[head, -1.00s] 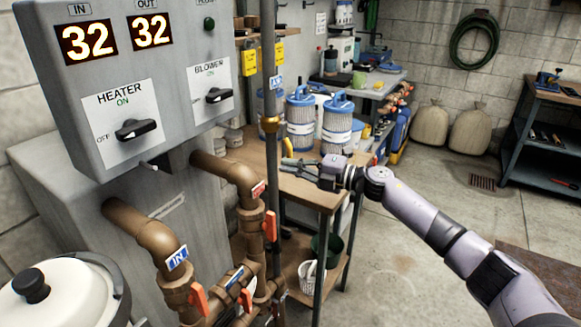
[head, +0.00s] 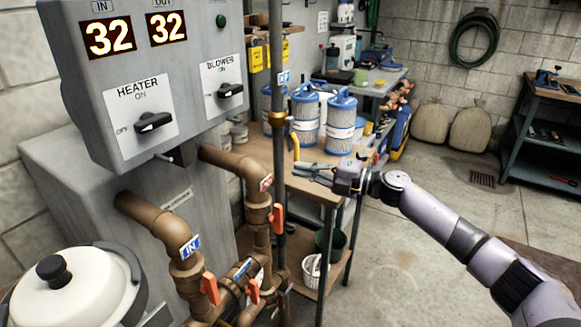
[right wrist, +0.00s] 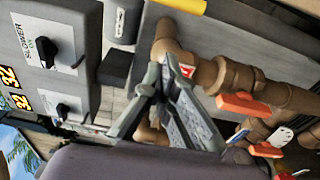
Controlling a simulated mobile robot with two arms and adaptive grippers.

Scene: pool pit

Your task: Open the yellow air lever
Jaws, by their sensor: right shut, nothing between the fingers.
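The yellow air lever (head: 295,147) hangs beside the brass fitting (head: 281,119) on the thin vertical pipe, at mid-picture in the head view. A yellow bar, probably this lever, also shows at the top edge of the right wrist view (right wrist: 184,5). My right gripper (head: 294,171) comes in from the right with its fingers pointing left. Its tips appear just below the lever in the head view; I cannot tell the depth gap. In the right wrist view its fingers (right wrist: 160,72) are together and empty, apart from the yellow bar. My left gripper is out of view.
The heater panel (head: 150,75) and brown pipes with orange-red handles (head: 277,216) stand left of my gripper. A wooden bench (head: 318,187) with blue-and-white filter cartridges (head: 341,124) is behind it. A white-lidded vessel (head: 70,292) is front left. Open floor lies at right.

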